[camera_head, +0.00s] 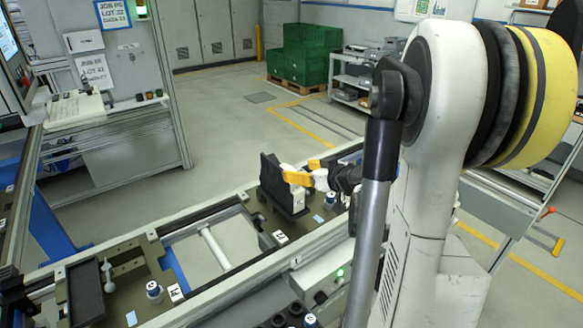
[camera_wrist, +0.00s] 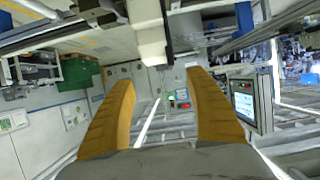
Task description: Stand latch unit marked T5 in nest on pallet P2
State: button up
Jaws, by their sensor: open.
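A dark upright unit with a pale lower body (camera_head: 285,195) stands on a pallet (camera_head: 310,232) at the middle of the line. I cannot read a T5 mark on it. My gripper (camera_head: 308,171) is at the top right of this unit, with its orange fingers spread. In the wrist view my gripper (camera_wrist: 160,95) is open, and a white and black part (camera_wrist: 150,35) shows ahead between the fingertips, towards the top. I cannot tell whether the fingers touch it. A second pallet (camera_head: 130,265) lies at the lower left; its small label is too small to read.
The left pallet carries a dark plate (camera_head: 86,296), a grey lever (camera_head: 107,275) and a white and blue cylinder (camera_head: 153,290). An open gap in the conveyor frame (camera_head: 205,250) lies between the pallets. Green crates (camera_head: 305,52) stand far behind.

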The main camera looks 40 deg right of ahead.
jog(key=s+a+r+g+y, duration=0.1)
jog(key=s+a+g, duration=0.1)
jog(key=a, duration=0.8)
jog(key=s+a+r+g+y, duration=0.1)
jog(key=s+a+g, duration=0.1)
jog(key=a, duration=0.8)
jog(key=s+a+g+h, duration=0.1)
jog(key=s+a+g, duration=0.1)
jog(key=s+a, duration=0.8)
jog(key=s, duration=0.3)
jog(key=shift+s+a+n, duration=0.15)
jog(key=shift+s+n, duration=0.1)
jog(key=shift+n, duration=0.05)
jog(key=shift+f, duration=0.1)
